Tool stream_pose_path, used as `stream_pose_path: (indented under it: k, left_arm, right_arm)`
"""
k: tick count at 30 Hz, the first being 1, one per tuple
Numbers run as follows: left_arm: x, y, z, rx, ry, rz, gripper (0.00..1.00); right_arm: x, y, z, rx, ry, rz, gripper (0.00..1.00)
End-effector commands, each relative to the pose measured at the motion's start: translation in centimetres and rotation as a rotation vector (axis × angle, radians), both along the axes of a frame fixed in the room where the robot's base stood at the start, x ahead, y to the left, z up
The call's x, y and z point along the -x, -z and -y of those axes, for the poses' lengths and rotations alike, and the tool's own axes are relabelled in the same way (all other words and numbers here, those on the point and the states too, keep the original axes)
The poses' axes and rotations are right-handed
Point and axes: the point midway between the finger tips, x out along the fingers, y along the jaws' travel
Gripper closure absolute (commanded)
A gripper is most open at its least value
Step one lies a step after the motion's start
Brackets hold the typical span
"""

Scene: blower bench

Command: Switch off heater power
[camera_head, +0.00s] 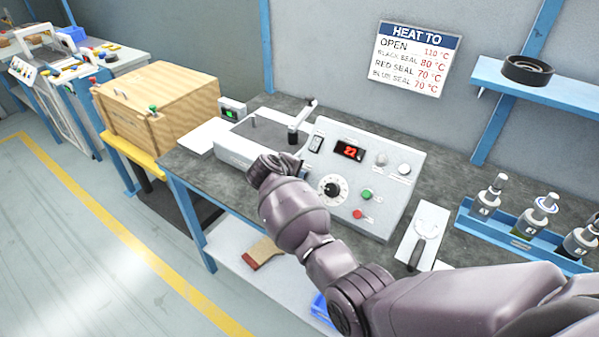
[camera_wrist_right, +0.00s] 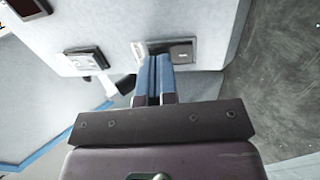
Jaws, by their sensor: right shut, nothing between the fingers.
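The white control console (camera_head: 385,170) stands on the bench, with a lit red display reading 22 (camera_head: 349,151). A rocker switch (camera_head: 316,144) is left of the display; a dial (camera_head: 333,188), a green button (camera_head: 366,195) and a red button (camera_head: 357,214) are below. My right gripper (camera_head: 272,166) is at the console's left side, its fingertips hidden in the head view. In the right wrist view its blue fingers (camera_wrist_right: 154,78) are shut and empty, tips close to a grey switch-like fitting (camera_wrist_right: 180,51); contact is unclear. My left gripper is out of view.
A grey unit with a post (camera_head: 245,140) is left of the console. A white plate with a handle (camera_head: 422,235) lies to its right. A blue rack (camera_head: 520,240) holds bottles farther right. A wooden crate (camera_head: 160,105) stands at the left.

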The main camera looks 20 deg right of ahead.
Motion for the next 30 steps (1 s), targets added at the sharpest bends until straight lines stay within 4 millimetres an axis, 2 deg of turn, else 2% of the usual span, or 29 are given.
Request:
stream_pose_path:
  k: [13,24,30]
  left_arm:
    - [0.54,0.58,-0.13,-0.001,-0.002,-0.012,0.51]
    - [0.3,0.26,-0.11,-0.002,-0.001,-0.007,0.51]
    - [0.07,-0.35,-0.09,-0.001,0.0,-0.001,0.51]
  right_arm:
    - [0.0,0.16,-0.22,0.0,-0.001,0.0,1.0]
    - [-0.27,0.49,0.23,-0.002,0.0,-0.001,1.0]
    - [-0.3,-0.06,0.27,-0.001,0.001,0.0,1.0]
